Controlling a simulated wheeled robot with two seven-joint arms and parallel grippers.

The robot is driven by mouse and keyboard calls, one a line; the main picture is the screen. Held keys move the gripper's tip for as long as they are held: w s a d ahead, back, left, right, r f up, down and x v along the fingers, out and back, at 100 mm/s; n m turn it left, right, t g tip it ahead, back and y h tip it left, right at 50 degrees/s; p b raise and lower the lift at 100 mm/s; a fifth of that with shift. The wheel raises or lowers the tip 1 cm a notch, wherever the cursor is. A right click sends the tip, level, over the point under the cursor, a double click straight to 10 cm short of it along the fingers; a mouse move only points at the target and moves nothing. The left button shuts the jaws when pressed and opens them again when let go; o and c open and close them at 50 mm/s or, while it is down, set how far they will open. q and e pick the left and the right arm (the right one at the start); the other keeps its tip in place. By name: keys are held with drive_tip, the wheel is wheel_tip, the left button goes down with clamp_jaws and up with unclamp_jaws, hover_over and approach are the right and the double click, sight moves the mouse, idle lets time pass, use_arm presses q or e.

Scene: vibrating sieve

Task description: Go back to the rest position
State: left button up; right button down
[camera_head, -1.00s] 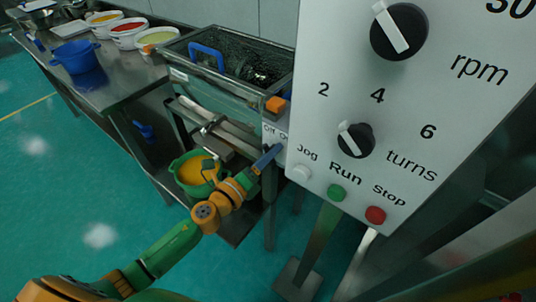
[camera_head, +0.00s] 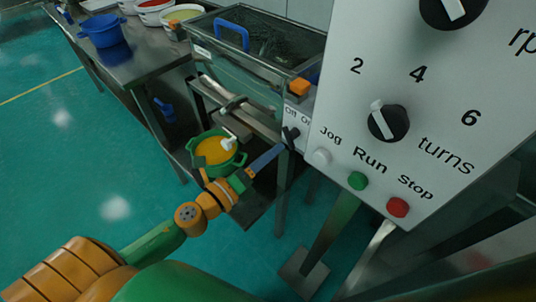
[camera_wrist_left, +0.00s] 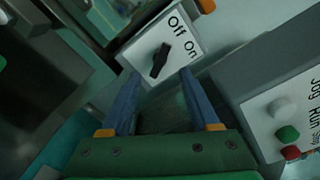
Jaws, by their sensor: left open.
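My left gripper (camera_head: 268,156) reaches in from the lower left, and its blue fingers end just short of the sieve's Off/On switch (camera_head: 290,135). In the left wrist view the gripper (camera_wrist_left: 157,95) is open with two blue fingers apart and nothing between them. The black switch knob (camera_wrist_left: 159,60) lies beyond the fingertips on a white plate, apart from them. The knob is tilted, and its lower end points away from the words "Off On". My right gripper is not in view.
A large control panel (camera_head: 440,140) with knobs and Jog, Run and Stop buttons fills the right. The sieve tank (camera_head: 240,75) stands behind the gripper. A green pot (camera_head: 213,155) with orange content sits below it. A steel table (camera_head: 130,65) holds bowls. Open floor lies left.

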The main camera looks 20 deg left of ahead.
use_arm(q)
drive_tip(key=a+f+n+g+y+p, duration=0.1)
drive_tip(key=a+f+n+g+y, duration=0.3)
drive_tip(key=f+n, duration=0.65)
drive_tip(key=s+a+f+n+g, duration=0.1)
drive_tip(key=s+f+n, duration=0.1)
drive_tip(key=f, duration=0.3)
drive_tip(key=s+a+f+n+g+y+p, duration=0.1)
drive_tip(key=s+a+f+n, duration=0.1)
drive_tip(key=s+f, duration=0.3)
drive_tip(key=s+a+f+n+g+y, duration=0.1)
drive_tip(key=s+f+n+g, duration=0.1)
drive_tip(key=f, duration=0.5)
drive_tip(key=shift+s+a+f, duration=0.1)
drive_tip(key=shift+s+a, duration=0.05)
drive_tip(key=shift+s, duration=0.6)
drive_tip(key=s+d+f+n+g, duration=0.1)
drive_tip(key=s+f+n+g, duration=0.1)
drive_tip(key=s, duration=0.5)
drive_tip(key=s+d+f+n+g+p, duration=0.1)
drive_tip(key=s+d+f+n+g, duration=0.1)
drive_tip(key=s, duration=0.5)
drive_tip(key=s+d+f+n+g, duration=0.2)
drive_tip(key=s+f+n, duration=0.3)
drive_tip(key=s, duration=0.3)
drive_tip(key=shift+f+g, duration=0.7)
drive_tip(key=shift+g, duration=0.2)
drive_tip(key=shift+s+n, duration=0.1)
drive_tip(key=shift+n, duration=0.15)
